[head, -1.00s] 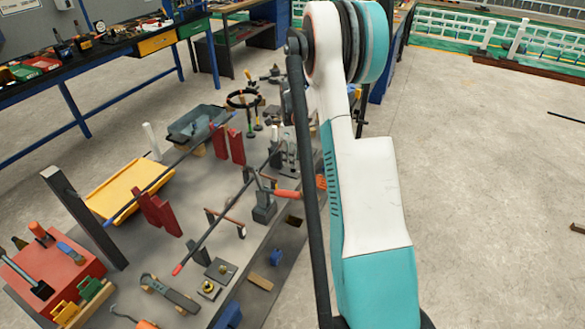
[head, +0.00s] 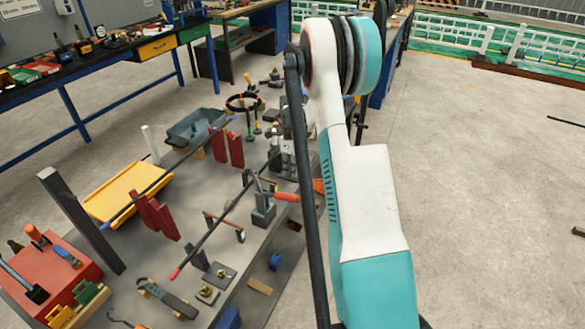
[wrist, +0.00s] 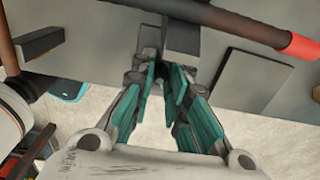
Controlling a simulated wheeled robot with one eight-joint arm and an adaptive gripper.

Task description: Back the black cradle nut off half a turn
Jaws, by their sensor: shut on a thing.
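My gripper (wrist: 166,72) shows in the wrist view. Its two teal-and-grey fingers converge near the top middle, low over a grey surface. It is shut on a small dark part between the tips, which the fingers mostly hide. That part matches the black cradle nut, but its outline and angle cannot be made out. A grey block (wrist: 182,38) stands just beyond the tips. A brown rod with a red end (wrist: 301,45) crosses above it. In the head view my white and teal arm hides the gripper and nut.
A grey plate (wrist: 250,80) lies right of the fingers and a dark bar (wrist: 40,42) left. In the head view, the crowded table holds a long red-tipped rod (head: 210,235), red uprights (head: 235,150), a yellow tray (head: 118,195) and a red box (head: 50,275).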

